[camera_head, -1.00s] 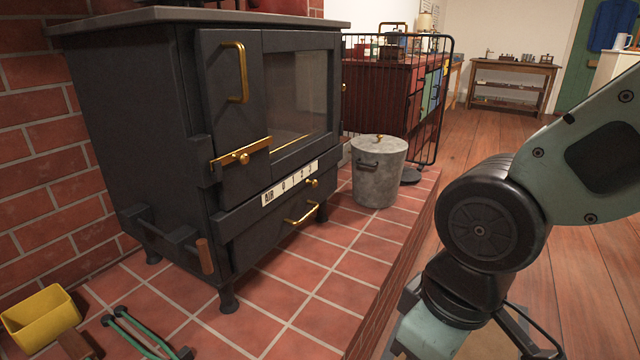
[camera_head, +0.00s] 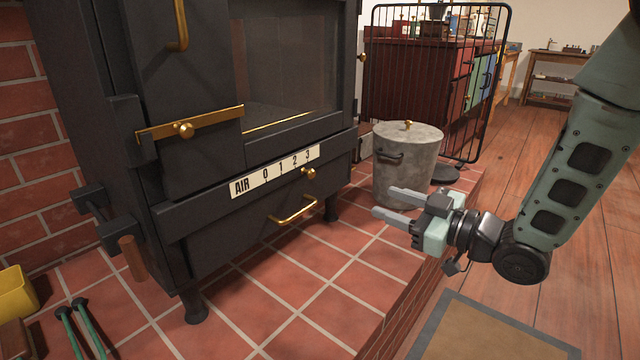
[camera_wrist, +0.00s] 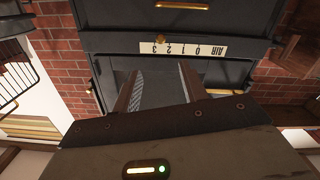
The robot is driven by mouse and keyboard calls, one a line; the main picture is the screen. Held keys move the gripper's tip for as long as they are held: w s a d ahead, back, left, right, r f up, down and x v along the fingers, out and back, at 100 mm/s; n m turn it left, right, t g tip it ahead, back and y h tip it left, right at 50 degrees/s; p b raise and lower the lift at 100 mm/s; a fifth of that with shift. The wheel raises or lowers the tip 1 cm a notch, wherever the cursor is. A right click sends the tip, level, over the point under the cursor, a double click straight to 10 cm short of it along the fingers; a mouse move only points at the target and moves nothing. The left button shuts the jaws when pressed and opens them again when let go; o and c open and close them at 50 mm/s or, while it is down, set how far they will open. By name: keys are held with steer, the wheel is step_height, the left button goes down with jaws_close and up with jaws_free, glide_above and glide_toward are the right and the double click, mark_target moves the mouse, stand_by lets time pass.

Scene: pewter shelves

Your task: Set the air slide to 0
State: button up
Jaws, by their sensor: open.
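The black stove (camera_head: 190,235) has a white strip (camera_head: 275,173) marked AIR, 0, 1, 2, 3 on its front. The air slide's small brass knob (camera_head: 309,173) sits just below the strip, near the 3. In the wrist view the strip (camera_wrist: 190,49) appears upside down, with the knob (camera_wrist: 160,38) at its 3 end. My gripper (camera_head: 383,202) is open and empty, to the right of the knob and apart from the stove. Its two fingers (camera_wrist: 160,84) point at the stove front in the wrist view.
A brass drawer handle (camera_head: 295,211) is below the knob, and a brass door latch (camera_head: 190,124) is up left. A grey lidded bucket (camera_head: 407,165) stands behind my gripper. A black wire screen (camera_head: 440,85) is behind it. The tiled hearth before the stove is mostly clear.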

mark_target(314, 174)
steer(key=shift+y, duration=0.3)
steer(key=b+x, duration=0.5)
steer(key=x, duration=1.1)
steer(key=shift+w+a+r, duration=0.15)
steer(key=shift+w+a, duration=0.25)
steer(key=shift+a, duration=0.15)
